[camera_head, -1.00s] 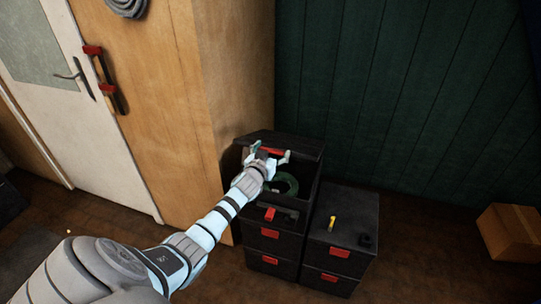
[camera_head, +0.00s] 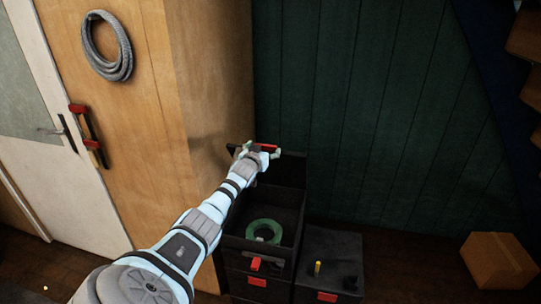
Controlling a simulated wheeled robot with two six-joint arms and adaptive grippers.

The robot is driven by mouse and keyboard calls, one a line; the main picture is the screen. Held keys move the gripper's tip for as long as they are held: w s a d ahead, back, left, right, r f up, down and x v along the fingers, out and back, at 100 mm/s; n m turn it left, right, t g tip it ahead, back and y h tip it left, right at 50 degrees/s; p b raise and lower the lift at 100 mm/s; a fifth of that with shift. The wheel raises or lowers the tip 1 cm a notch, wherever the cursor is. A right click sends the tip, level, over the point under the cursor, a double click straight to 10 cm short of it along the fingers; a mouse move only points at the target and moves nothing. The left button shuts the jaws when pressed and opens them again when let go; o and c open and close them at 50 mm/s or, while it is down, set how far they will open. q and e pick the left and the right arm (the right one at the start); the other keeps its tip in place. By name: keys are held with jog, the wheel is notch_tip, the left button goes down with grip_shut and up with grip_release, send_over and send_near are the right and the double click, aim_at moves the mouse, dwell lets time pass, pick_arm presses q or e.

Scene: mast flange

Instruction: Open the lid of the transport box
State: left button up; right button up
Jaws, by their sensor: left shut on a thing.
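The black transport box (camera_head: 262,272) stands against the wall corner, and its lid (camera_head: 288,169) is raised at the back, standing roughly upright. A red latch (camera_head: 268,147) shows at the lid's upper edge. My left gripper (camera_head: 262,152) is at that upper edge beside the red latch and is shut on the lid edge; its fingers partly hide the contact. Inside the open box lies a green ring-shaped coil (camera_head: 264,231). My right gripper is not in view.
A lower black box (camera_head: 329,266) with a yellow item (camera_head: 317,267) on top stands to the right. A cardboard box (camera_head: 497,261) is on the floor at far right. A wooden partition (camera_head: 190,90) with a hanging grey hose (camera_head: 106,46) is at left.

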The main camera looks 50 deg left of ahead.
pick_arm(q)
jog(key=o, duration=1.5)
jog(key=shift+c, duration=0.2)
jog(key=shift+o, duration=1.1)
jog(key=shift+w+f, duration=0.1)
jog(key=shift+w, duration=0.05)
jog(key=v, duration=1.2)
